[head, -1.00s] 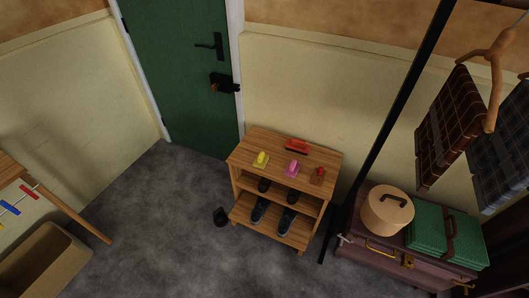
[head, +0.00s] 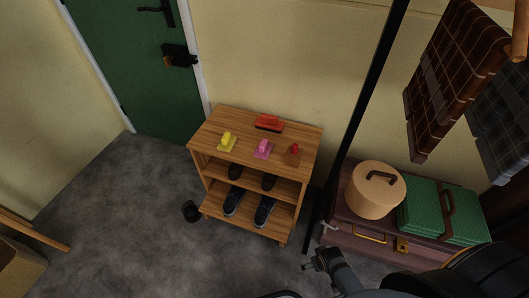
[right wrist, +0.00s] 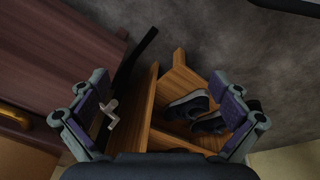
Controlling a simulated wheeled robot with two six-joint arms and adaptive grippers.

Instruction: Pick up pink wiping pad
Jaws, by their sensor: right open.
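The pink wiping pad (head: 263,149) lies on the top of the wooden shoe rack (head: 248,159), between a yellow pad (head: 227,142) on its left and a small brown item with a red knob (head: 294,152) on its right. My right gripper (head: 318,261) is at the lower right in the head view, apart from the rack and lower in the picture than the pad. In the right wrist view its fingers (right wrist: 158,112) are spread open with nothing between them. The pink pad is not seen in that view. My left gripper is not in view.
A red brush (head: 269,123) lies behind the pads. A black pole (head: 362,110) rises right of the rack, beside a trunk (head: 345,217) bearing a round box (head: 375,192) and green case (head: 428,212).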

